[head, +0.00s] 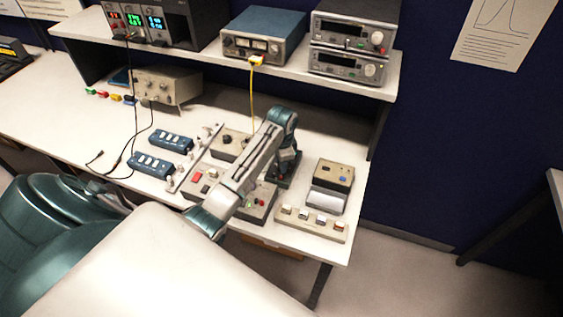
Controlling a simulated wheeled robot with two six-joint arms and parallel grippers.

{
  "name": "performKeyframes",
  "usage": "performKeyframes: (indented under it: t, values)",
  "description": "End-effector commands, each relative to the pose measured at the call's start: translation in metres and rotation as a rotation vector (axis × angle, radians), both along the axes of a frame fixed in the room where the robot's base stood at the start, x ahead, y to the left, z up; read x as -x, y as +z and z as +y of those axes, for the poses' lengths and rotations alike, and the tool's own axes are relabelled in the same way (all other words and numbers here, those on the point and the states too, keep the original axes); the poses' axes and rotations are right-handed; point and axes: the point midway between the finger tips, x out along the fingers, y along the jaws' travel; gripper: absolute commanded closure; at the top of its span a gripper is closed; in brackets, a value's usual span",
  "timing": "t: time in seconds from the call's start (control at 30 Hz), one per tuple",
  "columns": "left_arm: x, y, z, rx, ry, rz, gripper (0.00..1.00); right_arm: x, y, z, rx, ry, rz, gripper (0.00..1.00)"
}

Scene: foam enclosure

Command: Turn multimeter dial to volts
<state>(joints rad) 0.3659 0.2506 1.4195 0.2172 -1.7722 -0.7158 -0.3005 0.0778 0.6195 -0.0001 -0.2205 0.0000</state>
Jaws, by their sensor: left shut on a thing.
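My left arm reaches over the bench and bends down at the wrist. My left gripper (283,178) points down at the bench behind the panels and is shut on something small. Its fingertips and what they hold are dark and too small to make out. I cannot make out a multimeter or its dial for certain; the spot under the gripper is partly hidden by my arm. A grey box with a black knob (228,141) stands just left of my forearm, apart from the gripper. My right gripper is not in view.
A grey device with a white lower part (332,186) stands right of the gripper. A switch strip (311,223) lies at the front edge. Two blue switch boxes (171,142) lie left. The shelf (325,79) above carries instruments; a yellow cable (253,95) hangs from it.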

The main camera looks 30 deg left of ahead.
Motion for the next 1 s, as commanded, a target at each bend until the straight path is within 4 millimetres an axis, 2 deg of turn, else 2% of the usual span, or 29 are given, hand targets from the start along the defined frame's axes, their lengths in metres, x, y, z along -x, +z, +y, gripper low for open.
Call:
performKeyframes:
  t: [0.3,0.73,0.77,0.87,1.0]
  values:
    - [-0.0008,0.0005,-0.0006,0.001,-0.092,-0.003,0.96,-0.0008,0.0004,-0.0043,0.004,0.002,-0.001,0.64]
    - [-0.0007,0.0006,-0.001,0.002,-0.103,-0.004,0.96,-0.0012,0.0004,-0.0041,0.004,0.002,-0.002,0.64]
    - [-0.0007,0.0006,-0.001,0.002,-0.103,-0.004,0.72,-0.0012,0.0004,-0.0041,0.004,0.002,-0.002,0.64]
    - [-0.0007,0.0005,-0.0009,0.002,-0.103,-0.002,0.52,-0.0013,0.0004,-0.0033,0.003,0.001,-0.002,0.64]
    - [-0.0004,0.0003,-0.0007,0.001,-0.102,-0.002,0.52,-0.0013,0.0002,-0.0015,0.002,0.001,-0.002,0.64]
